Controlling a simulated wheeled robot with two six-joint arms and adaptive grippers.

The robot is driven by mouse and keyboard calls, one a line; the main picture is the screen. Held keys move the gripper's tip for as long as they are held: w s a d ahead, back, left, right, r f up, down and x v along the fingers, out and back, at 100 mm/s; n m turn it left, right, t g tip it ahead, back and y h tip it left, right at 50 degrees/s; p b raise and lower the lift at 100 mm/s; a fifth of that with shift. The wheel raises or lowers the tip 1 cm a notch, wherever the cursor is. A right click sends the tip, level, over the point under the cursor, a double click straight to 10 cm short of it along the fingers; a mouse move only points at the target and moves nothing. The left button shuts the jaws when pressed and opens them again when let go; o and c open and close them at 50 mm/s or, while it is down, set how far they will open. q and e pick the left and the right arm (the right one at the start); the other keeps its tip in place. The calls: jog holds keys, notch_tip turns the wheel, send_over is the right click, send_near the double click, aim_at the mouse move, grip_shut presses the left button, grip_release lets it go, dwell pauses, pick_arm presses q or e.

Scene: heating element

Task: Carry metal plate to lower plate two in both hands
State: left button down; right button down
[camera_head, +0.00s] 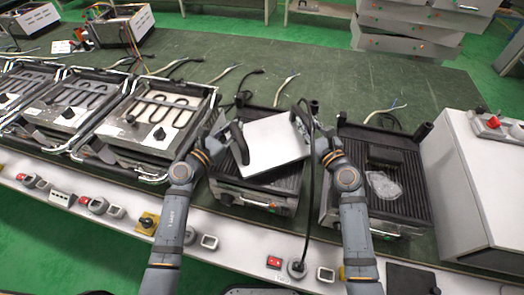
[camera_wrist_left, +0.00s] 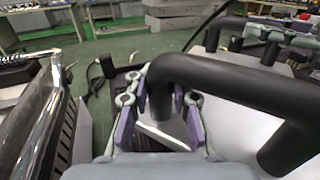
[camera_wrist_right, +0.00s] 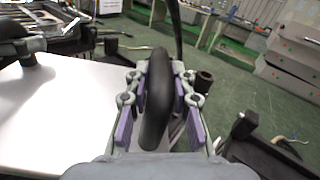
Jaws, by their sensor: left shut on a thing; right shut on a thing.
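The metal plate (camera_head: 273,143) is a pale flat sheet with a black handle on each side. It is held tilted above a dark ribbed lower plate (camera_head: 250,186) in the middle of the bench. My left gripper (camera_head: 231,133) is shut on its left handle (camera_wrist_left: 215,72). My right gripper (camera_head: 309,134) is shut on its right handle (camera_wrist_right: 157,100). A second ribbed lower plate (camera_head: 403,205) stands to the right, with a clear crumpled item on it. The held plate hides part of the ribbed surface under it.
Several units with heating coils (camera_head: 150,118) stand in a row on the left. A grey box (camera_head: 470,185) stands at the right edge. A dark cable hangs by my right gripper. Switches and sockets (camera_head: 297,268) line the bench's front strip. The green bench top (camera_head: 320,72) behind is mostly free.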

pick_arm(q)
jog(key=shift+a+r, duration=0.15)
jog(key=shift+r, duration=0.2)
pick_arm(e)
jog(key=shift+d+r, duration=0.2)
jog(key=shift+r, duration=0.15)
pick_arm(q)
jog(key=shift+f, duration=0.1)
pick_arm(e)
jog(key=shift+f, duration=0.1)
